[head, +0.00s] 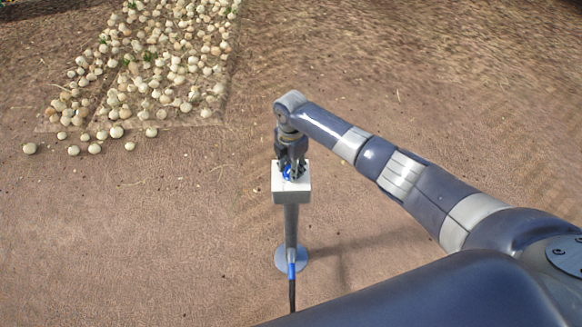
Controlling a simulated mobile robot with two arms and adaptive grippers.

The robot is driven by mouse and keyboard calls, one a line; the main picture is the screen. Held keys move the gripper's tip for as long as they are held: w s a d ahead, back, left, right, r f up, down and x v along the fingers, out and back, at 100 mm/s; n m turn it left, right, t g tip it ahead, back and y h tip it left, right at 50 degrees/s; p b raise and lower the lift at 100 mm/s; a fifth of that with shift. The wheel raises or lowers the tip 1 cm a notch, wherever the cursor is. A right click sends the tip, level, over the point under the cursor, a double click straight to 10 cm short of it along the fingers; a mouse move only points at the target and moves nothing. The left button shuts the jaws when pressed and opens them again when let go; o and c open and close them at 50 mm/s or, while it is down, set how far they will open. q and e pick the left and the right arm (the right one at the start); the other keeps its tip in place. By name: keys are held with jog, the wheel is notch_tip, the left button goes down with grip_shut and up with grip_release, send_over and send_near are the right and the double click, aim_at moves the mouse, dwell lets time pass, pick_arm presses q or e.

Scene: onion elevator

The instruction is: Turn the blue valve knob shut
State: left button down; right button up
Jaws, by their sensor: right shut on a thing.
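The blue valve knob (288,174) sits on top of a white box (291,195) on a grey post. My right gripper (291,170) points down over the box and is shut on the knob. Its fingers hide most of the knob, so I cannot tell which way the knob is turned. My left gripper is not in view.
The grey post (291,226) stands on a round base (291,259) on bare brown ground. A blue and black hose (292,274) runs from the base toward the bottom. Many onions (170,70) lie at the upper left, some loose. The ground left of the post is clear.

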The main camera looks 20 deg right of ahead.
jog(key=shift+n, duration=0.6)
jog(key=o, duration=1)
jog(key=shift+o, duration=0.2)
jog(key=shift+r, duration=0.1)
notch_tip(320, 180, up, 12)
jog(key=shift+a+f, duration=0.1)
jog(key=shift+f, duration=0.1)
